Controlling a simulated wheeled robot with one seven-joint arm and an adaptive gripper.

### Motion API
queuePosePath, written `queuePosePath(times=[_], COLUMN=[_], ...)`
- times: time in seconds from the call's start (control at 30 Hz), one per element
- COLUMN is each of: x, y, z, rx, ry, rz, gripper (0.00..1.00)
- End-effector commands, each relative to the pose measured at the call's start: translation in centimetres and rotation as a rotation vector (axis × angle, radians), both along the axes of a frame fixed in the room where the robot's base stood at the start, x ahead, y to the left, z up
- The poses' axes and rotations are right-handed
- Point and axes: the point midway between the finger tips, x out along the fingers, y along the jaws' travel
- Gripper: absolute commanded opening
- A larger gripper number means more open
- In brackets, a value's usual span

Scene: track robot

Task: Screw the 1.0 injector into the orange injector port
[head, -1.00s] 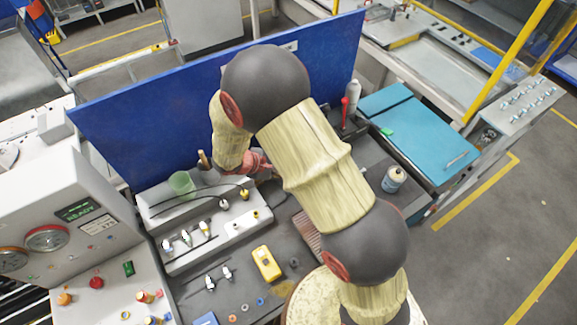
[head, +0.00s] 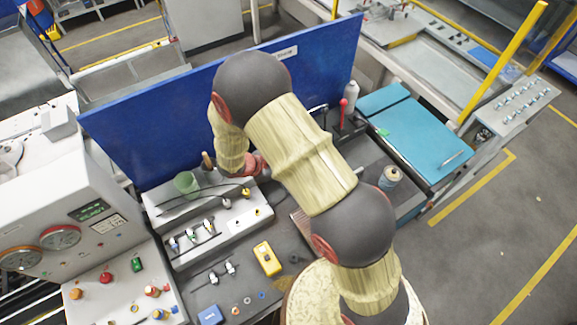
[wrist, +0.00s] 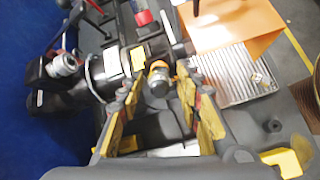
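In the wrist view, my gripper (wrist: 160,92) is open, with one yellow-padded finger on each side. Between and beyond the fingertips is a round silver fitting with an orange ring (wrist: 158,76), on or against a dark block (wrist: 118,62). It looks like the orange port, but I cannot be sure; gaps show on both sides of it. In the head view my gripper is mostly hidden by my arm. Several silver-bodied injectors (head: 191,234) stand in a pale rack (head: 235,229), and others (head: 230,268) lie in front on the bench. Their size labels are too small to read.
In the wrist view an orange plate (wrist: 225,25) and a ribbed metal tray (wrist: 235,75) lie to the right. A blue panel (head: 160,110) closes off the back. A yellow meter (head: 267,259) and a thread spool (head: 390,176) stand on the bench. A gauge console (head: 55,235) stands left.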

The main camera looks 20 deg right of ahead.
Motion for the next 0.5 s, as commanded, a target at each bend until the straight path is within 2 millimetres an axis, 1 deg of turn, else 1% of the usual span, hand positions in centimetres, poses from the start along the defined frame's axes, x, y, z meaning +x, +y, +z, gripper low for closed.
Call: queuePosePath(times=[0.1,0.5], x=[0.01,0.03], y=[0.01,0.0], z=[0.25,0.19], rx=[-0.01,-0.04], ry=[0.049,0.202], rz=[0.049,0.206], gripper=[0.35,0.35])
